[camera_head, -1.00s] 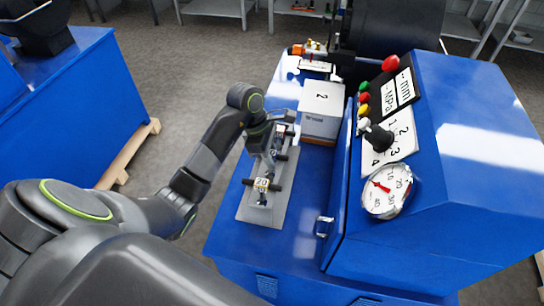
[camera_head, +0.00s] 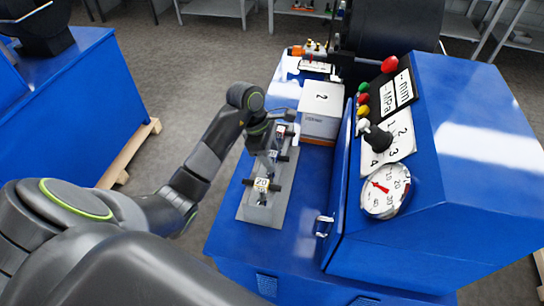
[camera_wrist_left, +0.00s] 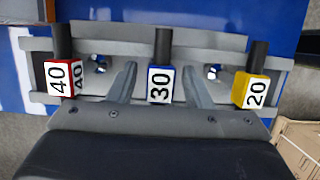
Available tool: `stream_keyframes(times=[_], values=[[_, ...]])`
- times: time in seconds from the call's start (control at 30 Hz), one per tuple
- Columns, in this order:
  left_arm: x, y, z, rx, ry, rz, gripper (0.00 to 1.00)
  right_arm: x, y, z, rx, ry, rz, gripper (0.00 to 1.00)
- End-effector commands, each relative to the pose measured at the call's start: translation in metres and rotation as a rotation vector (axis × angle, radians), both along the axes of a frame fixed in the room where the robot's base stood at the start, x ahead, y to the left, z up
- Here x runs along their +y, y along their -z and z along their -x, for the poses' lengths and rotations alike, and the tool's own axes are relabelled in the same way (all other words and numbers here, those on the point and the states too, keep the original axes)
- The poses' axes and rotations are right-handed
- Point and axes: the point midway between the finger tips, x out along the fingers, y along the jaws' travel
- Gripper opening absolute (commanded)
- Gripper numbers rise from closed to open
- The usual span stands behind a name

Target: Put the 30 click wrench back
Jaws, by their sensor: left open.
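The 30 click wrench, with a blue-edged white tag (camera_wrist_left: 160,84) and a dark handle, sits in the middle of the grey rack (camera_wrist_left: 200,38), between the red-tagged 40 wrench (camera_wrist_left: 59,77) and the yellow-tagged 20 wrench (camera_wrist_left: 251,90). My left gripper (camera_wrist_left: 161,80) is open, with one finger on each side of the 30 wrench and a visible gap to both. In the head view, my left gripper (camera_head: 270,158) is over the rack, beyond the 20 wrench (camera_head: 262,185), and partly hides the other wrenches. My right gripper is not in view.
The rack lies on a blue machine top (camera_head: 287,246). A white box marked 2 (camera_head: 321,108) stands close to its far right end. A panel with a lever (camera_head: 376,137) and a gauge (camera_head: 385,190) rises at right. The top's front is clear.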

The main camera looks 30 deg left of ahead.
Motion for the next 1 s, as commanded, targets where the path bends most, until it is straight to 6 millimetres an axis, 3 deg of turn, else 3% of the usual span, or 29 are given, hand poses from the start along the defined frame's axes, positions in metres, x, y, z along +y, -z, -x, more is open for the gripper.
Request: stream_keyframes(times=[0.1,0.2,0.3,0.5,0.7,1.0], values=[[0.008,-0.018,0.001,-0.007,0.0,-0.006,0.45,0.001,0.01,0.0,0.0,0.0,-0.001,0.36],[0.015,-0.043,0.002,-0.007,0.0,-0.007,0.45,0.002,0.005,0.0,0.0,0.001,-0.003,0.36],[0.018,-0.063,0.005,-0.002,-0.001,-0.004,0.45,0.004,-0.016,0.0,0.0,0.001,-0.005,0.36],[0.027,-0.09,0.007,-0.001,-0.002,-0.003,0.45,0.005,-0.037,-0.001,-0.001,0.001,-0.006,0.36],[0.032,-0.104,0.008,0.0,-0.001,-0.002,0.45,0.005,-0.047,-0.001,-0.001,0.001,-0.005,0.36],[0.033,-0.107,0.009,-0.001,0.0,-0.001,0.45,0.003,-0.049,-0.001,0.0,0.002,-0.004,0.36]])
